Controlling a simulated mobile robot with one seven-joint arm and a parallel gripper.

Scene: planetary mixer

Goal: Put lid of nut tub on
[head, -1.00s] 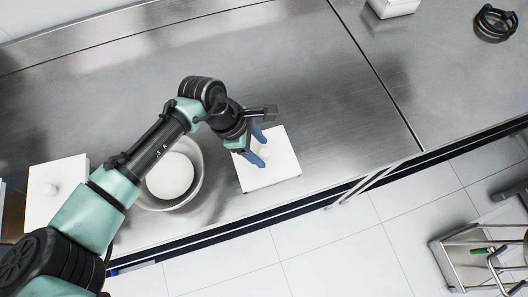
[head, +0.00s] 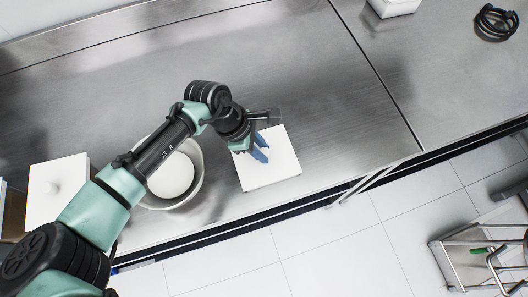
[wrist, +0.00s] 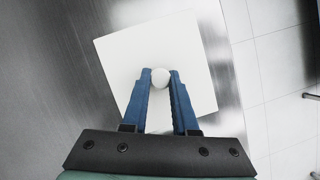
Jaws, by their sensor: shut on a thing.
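A white square lid (head: 275,168) with a small round knob lies beneath my gripper, near the front edge of the steel counter. My gripper (head: 264,148) has its blue fingers shut on the knob. In the wrist view the fingertips (wrist: 160,76) press on both sides of the white knob (wrist: 160,80), and the square lid (wrist: 130,60) spreads out under them. I cannot tell whether a tub is under this lid or whether it rests on the counter. A white box with a knobbed lid (head: 48,185) stands at the left; I cannot tell what it holds.
A steel bowl (head: 198,188) with a white round mass stands left of the lid, under my arm. A white container (head: 395,8) and a black ring-shaped object (head: 495,22) are at the back right. The counter (head: 310,75) behind the lid is clear.

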